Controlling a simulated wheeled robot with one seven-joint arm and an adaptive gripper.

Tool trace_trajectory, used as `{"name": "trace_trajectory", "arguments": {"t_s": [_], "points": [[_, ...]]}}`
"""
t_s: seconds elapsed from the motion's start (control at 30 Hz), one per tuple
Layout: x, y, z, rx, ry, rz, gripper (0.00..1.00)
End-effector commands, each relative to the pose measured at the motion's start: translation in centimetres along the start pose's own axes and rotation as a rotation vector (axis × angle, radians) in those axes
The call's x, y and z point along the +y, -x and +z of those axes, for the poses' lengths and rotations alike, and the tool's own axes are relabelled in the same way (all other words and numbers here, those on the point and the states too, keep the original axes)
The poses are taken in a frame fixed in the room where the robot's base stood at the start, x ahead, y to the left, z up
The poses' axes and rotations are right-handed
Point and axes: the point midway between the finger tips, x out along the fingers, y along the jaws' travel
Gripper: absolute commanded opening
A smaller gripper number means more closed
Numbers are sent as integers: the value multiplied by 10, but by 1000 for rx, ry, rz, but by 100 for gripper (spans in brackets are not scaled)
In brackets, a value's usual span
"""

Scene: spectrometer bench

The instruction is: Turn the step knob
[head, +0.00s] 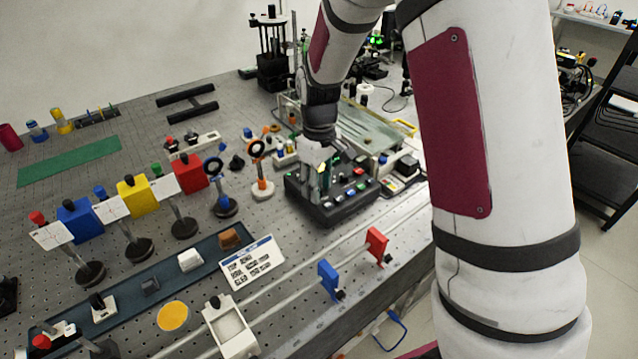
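A black control box (335,207) with several small coloured buttons and caps on its sloped top stands on the perforated bench, right of the picture's middle. My arm comes down from the top of the picture, and my gripper (322,172) is low over the left part of this box. The fingertips are small and partly hidden by the wrist, so I cannot tell whether they are open or touch anything. I cannot single out the step knob among the controls; part of the panel is hidden behind my gripper.
Lens posts with orange and blue rings (259,170) stand close left of the box. Red (377,244) and blue (328,279) clamps sit on a rail in front. A labelled card (252,262) lies front left. A glass-topped tray (370,130) is behind.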

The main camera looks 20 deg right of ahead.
Motion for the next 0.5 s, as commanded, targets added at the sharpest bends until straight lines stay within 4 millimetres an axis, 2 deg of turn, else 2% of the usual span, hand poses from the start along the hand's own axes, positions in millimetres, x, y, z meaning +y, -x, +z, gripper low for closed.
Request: {"name": "trace_trajectory", "arguments": {"t_s": [0.1,0.27,0.5], "points": [[0,0,0,0,0,0,37],[0,0,0,0,0,0,1],[0,0,0,-1,-3,-1,0]]}}
